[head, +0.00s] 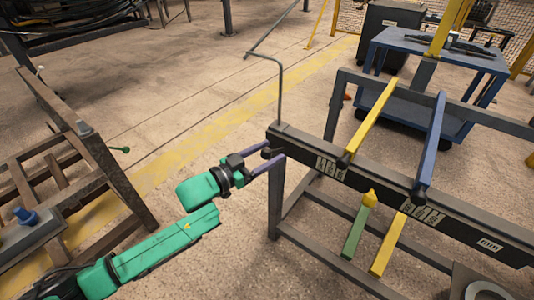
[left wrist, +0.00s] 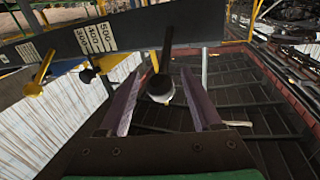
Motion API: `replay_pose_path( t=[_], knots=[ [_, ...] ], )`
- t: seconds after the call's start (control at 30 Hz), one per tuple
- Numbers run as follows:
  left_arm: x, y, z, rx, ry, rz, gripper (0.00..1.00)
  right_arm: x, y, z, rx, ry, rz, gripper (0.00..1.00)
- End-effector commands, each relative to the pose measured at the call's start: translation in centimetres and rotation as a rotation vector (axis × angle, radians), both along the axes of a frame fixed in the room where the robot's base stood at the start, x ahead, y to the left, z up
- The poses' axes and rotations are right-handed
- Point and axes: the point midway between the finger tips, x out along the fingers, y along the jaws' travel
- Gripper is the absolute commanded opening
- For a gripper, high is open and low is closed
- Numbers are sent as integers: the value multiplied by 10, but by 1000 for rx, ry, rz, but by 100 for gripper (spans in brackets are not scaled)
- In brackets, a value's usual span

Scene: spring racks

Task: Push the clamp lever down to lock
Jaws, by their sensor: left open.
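My left gripper (head: 275,151) is at the left end of the dark rack beam (head: 330,166), its two purple fingers open. In the left wrist view the open fingers of the left gripper (left wrist: 160,75) stand either side of a dark lever with a round knob (left wrist: 160,86), which looks like the clamp lever. I cannot tell whether the knob touches a finger. In the head view the lever is mostly hidden by the gripper. My right gripper is not in view.
A yellow bar (head: 372,118) and a blue bar (head: 432,140) cross the rack beam. A bent grey rod (head: 281,90) rises at its left end. A rusty frame (head: 95,150) stands at left. A blue cart (head: 430,45) is behind. Floor between is clear.

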Motion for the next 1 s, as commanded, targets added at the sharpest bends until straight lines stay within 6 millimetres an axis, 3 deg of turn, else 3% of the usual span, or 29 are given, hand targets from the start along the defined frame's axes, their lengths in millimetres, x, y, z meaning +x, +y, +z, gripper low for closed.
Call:
replay_pose_path(
  t=[0.17,0.33,1.0],
  knots=[
    [0,0,0,0,0,0,66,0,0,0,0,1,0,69],
    [0,0,0,0,0,0,0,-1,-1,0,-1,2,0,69],
    [0,0,0,0,0,0,0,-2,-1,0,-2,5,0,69]
  ],
)
